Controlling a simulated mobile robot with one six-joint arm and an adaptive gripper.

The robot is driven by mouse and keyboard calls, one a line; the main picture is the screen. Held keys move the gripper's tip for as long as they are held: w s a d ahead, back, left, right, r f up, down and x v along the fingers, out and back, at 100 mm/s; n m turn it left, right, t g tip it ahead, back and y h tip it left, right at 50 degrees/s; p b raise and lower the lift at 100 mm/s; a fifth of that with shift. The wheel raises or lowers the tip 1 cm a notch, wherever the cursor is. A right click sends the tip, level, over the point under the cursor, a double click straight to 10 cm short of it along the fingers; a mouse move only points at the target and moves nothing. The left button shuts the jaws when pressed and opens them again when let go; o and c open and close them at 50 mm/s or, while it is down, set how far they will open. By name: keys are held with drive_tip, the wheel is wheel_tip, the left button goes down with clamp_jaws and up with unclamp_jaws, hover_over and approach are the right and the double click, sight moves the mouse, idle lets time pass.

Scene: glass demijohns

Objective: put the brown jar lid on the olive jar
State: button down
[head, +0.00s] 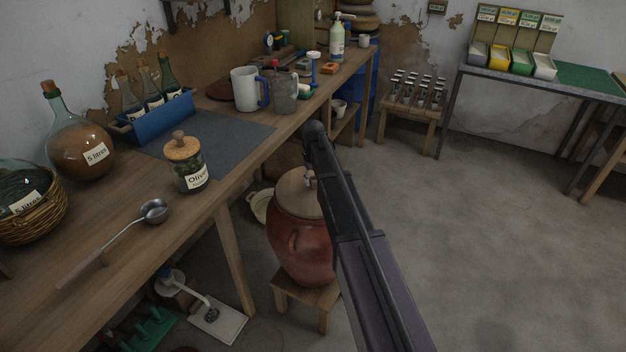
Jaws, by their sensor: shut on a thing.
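The olive jar (190,180) is a squat glass jar with dark contents and a white label that reads "Olives". It stands upright on the workbench, near its right edge. A brown, cork-like lid with a round knob (181,148) sits on its mouth. My dark arm comes in from the lower right and reaches over the floor, to the right of the bench and well apart from the jar. I cannot make out my gripper's fingers or anything between them.
On the bench (120,235) are a ladle (153,211), a demijohn (75,145), a blue bottle carrier (155,118), a white mug (243,88) and a glass jug (284,95). A grey mat (235,133) has bare room. A lidded brown crock (290,240) stands on a stool beside my arm.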

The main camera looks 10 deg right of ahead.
drive_tip(key=shift+c, duration=1.1)
unclamp_jaws()
drive_tip(key=shift+o, duration=1.1)
drive_tip(key=shift+r, duration=0.15)
drive_tip(key=shift+r+p, duration=3.4)
drive_tip(key=shift+p, duration=0.15)
drive_tip(key=s+r+m+p, duration=0.1)
drive_tip(key=s, duration=1.3)
drive_tip(key=s+d+r+m+p, duration=0.1)
drive_tip(key=s+r+p, duration=0.1)
drive_tip(key=s, duration=1.3)
drive_tip(key=shift+s+r+m, duration=0.15)
drive_tip(key=shift+r+m, duration=0.15)
